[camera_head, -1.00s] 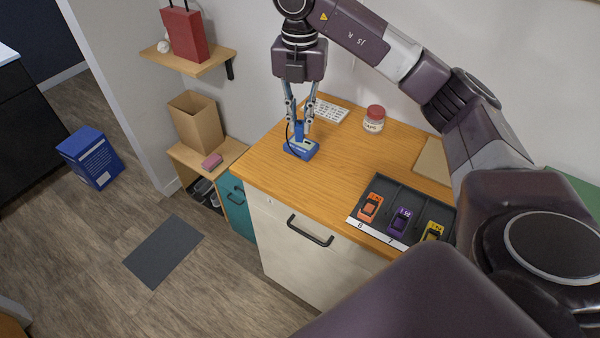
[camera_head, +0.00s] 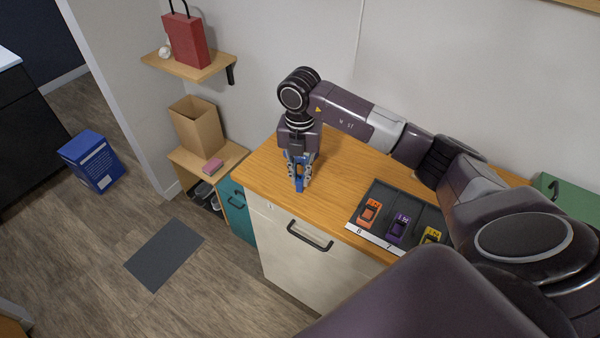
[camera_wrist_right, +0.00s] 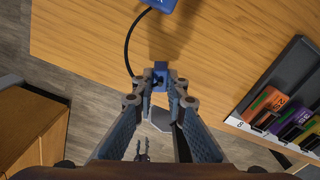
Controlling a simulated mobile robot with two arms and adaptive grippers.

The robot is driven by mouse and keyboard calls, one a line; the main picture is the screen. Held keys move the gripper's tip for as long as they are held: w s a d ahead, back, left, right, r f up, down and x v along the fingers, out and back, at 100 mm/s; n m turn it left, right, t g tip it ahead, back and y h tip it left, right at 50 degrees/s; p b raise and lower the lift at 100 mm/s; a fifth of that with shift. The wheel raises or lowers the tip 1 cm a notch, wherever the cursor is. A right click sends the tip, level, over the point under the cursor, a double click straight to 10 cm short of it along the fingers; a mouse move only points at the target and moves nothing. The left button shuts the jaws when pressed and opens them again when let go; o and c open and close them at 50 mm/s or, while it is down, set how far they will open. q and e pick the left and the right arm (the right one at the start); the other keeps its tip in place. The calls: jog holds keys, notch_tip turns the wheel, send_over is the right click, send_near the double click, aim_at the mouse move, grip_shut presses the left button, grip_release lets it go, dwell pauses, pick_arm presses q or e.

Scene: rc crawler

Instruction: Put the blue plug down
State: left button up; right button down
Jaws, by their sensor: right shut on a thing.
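My right gripper (camera_head: 299,186) is shut on the blue plug (camera_head: 299,181), near the front edge of the wooden counter (camera_head: 262,178). In the right wrist view, the plug (camera_wrist_right: 161,70) sits between the fingertips (camera_wrist_right: 160,92). A black cable (camera_wrist_right: 128,42) curves past it up to a blue device (camera_wrist_right: 160,4), cut off by the top edge. Whether the plug touches the counter I cannot tell.
A black tray (camera_head: 398,191) holds orange (camera_head: 369,213), purple (camera_head: 398,228) and yellow (camera_head: 431,236) batteries on the right. A green case (camera_head: 568,197) stands behind my arm. The counter between plug and tray is clear. The floor lies beyond the front edge.

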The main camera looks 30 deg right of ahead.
aim_at(300, 177)
jog(key=shift+f, duration=0.1)
jog(key=shift+f, duration=0.15)
jog(key=c, duration=1.9)
grip_release()
jog(key=shift+c, duration=0.2)
jog(key=shift+r, duration=0.3)
notch_tip(300, 177, up, 12)
jog(key=b, duration=0.3)
jog(key=shift+f, duration=0.1)
